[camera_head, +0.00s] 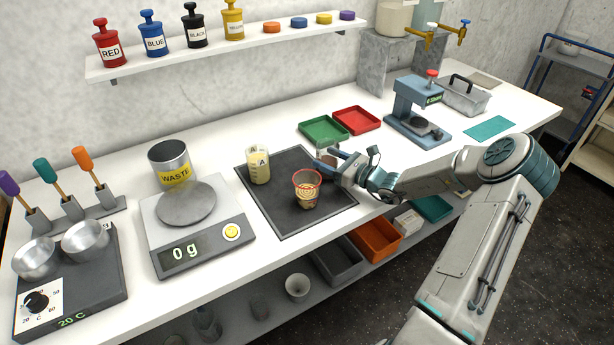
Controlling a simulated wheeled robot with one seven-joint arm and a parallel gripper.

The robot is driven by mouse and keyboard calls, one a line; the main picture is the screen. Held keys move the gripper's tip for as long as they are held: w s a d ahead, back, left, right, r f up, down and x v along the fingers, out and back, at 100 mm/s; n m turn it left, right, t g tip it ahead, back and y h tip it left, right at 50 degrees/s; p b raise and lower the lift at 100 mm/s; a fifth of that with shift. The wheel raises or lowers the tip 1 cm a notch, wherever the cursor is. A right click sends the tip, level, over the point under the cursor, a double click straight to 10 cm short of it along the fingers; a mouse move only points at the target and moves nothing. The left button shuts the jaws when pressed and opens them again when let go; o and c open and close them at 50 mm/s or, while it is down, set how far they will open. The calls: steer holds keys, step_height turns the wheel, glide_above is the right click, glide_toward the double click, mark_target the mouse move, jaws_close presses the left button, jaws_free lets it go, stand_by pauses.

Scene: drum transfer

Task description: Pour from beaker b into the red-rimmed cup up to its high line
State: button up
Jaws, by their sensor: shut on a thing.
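The red-rimmed cup (307,200) stands upright on a dark mat (282,221). It shows line markings and some yellowish content, but its level against the high line is too small to tell. My gripper (335,168) is just behind and right of the cup, shut on a small vessel, apparently beaker b (325,161). The vessel is mostly hidden by the fingers and cup; its label, contents and tilt cannot be made out. A beaker marked A (258,169), with pale yellow content, stands upright at the mat's left.
A scale (199,233) reading 0 g and a waste pot (170,165) are left of the mat. Green (324,130) and red (356,120) trays lie behind it. A blue-grey press-like device (412,105) stands at right. The mat's front is clear.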

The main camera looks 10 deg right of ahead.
mark_target(330, 143)
step_height(330, 143, up, 6)
steer(key=p, duration=0.4)
steer(key=shift+r, duration=0.1)
